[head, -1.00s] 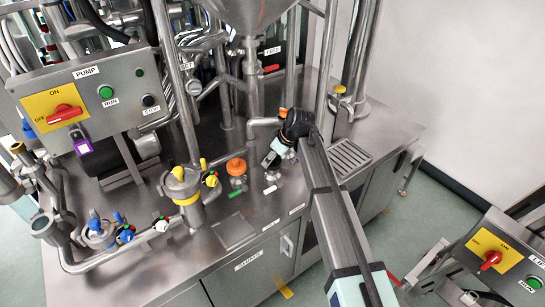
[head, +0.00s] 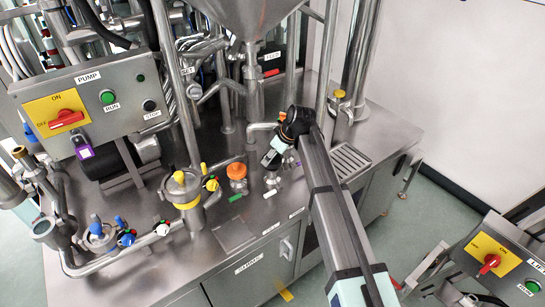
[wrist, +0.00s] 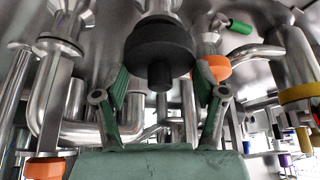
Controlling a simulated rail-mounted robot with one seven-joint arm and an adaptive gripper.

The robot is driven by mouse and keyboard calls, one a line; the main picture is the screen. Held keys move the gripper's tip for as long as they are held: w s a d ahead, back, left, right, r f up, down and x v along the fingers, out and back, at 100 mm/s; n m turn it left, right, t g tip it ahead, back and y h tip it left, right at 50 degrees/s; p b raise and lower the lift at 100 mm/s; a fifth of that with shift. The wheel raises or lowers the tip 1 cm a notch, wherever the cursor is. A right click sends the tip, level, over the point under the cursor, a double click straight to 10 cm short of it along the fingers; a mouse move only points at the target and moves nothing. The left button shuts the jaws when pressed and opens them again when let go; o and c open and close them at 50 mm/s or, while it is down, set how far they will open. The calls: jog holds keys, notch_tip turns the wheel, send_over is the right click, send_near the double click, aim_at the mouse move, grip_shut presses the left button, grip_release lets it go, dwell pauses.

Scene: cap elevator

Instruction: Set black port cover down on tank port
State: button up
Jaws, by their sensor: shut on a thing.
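The black port cover (wrist: 160,45) is in the wrist view, its small knob pointing toward my gripper. My gripper (wrist: 160,82) is shut on the cover, with one green-padded finger on each side. The metal neck of a tank port (wrist: 157,5) shows just beyond the cover, in line with it. The cover hides where they meet, so I cannot tell whether they touch. In the head view my gripper (head: 271,160) points down above the metal port (head: 271,180) with the white handle. The cover is hardly visible there.
A port with an orange cap (head: 237,171) and a green handle stands close to the left of my gripper. A bent pipe (head: 262,127) and upright pipes stand close behind. A drain grate (head: 350,161) lies to the right. A yellow-collared vessel (head: 184,190) is further left.

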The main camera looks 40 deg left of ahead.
jog(key=shift+r+p, duration=0.65)
jog(key=shift+r, duration=1.15)
jog(key=shift+m, duration=0.3)
